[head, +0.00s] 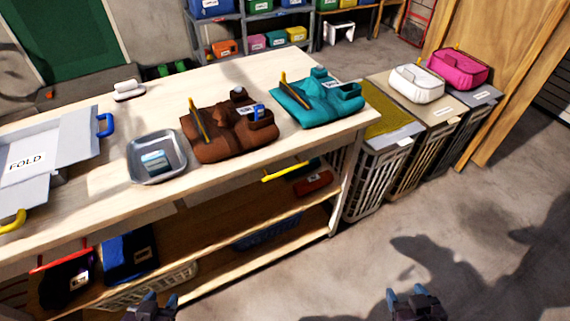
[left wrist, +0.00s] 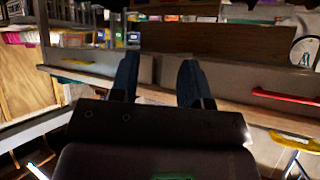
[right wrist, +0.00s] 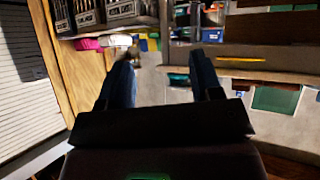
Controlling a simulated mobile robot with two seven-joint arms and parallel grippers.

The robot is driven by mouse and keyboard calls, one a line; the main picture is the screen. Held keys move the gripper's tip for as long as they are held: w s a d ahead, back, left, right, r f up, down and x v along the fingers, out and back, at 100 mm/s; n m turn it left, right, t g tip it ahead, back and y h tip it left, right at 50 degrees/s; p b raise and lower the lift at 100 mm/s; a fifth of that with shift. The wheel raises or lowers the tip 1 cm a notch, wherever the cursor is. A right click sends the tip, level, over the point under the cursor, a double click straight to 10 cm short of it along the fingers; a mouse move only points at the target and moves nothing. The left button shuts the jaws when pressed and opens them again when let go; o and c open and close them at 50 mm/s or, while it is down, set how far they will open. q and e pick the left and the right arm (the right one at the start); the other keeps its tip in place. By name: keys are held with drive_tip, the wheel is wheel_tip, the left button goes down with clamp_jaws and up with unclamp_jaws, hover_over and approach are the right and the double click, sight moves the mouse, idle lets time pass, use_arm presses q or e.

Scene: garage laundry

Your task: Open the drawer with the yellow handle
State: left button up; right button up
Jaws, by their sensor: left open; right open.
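The yellow handle (head: 285,171) is a bar under the front edge of the wooden table, towards its right end. It also shows in the left wrist view (left wrist: 75,61) and the right wrist view (right wrist: 241,59). Its drawer looks shut. A red handle (head: 62,262) is further left on the table front. My left gripper (head: 160,297) is low in front of the table, left of the yellow handle, open and empty. My right gripper (head: 405,290) is open and empty over the floor, right of the handle. Both are apart from the handle.
The tabletop (head: 90,220) holds a folding board (head: 30,165), a metal tray (head: 135,172), brown clothing (head: 235,145) and teal clothing (head: 320,112). A lower shelf (head: 215,255) runs below. Laundry hampers (head: 365,185) stand right of the table. The floor (head: 470,230) at front right is clear.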

drive_tip(key=w+a+n, duration=0.1)
drive_tip(key=w+a+n+y+b, duration=0.1)
drive_tip(key=w, duration=0.1)
drive_tip(key=w+n+t, duration=0.1)
drive_tip(key=w, duration=0.1)
drive_tip(key=shift+a+f+y+b, duration=0.15)
drive_tip(key=shift+a+y+b, duration=0.15)
drive_tip(key=shift+a+b, duration=0.1)
drive_tip(key=c, duration=0.4)
drive_tip(key=shift+o, duration=0.2)
drive_tip(key=n+y+b, duration=1.2)
drive_tip(key=n+y, duration=0.2)
drive_tip(key=n, duration=1)
approach(286, 170)
use_arm(q)
wheel_tip(286, 170, down, 11)
drive_tip(key=d+m+g+b, duration=0.1)
drive_tip(key=shift+w+h, duration=0.3)
drive_tip(key=shift+w, duration=0.15)
use_arm(e)
drive_tip(key=shift+f+x, duration=0.15)
drive_tip(key=shift+x, duration=2.3)
drive_tip(key=shift+f+x, duration=0.15)
drive_tip(key=shift+x, duration=2.35)
drive_tip(key=shift+c, duration=0.5)
use_arm(q)
drive_tip(key=shift+s, duration=0.1)
use_arm(e)
clamp_jaws()
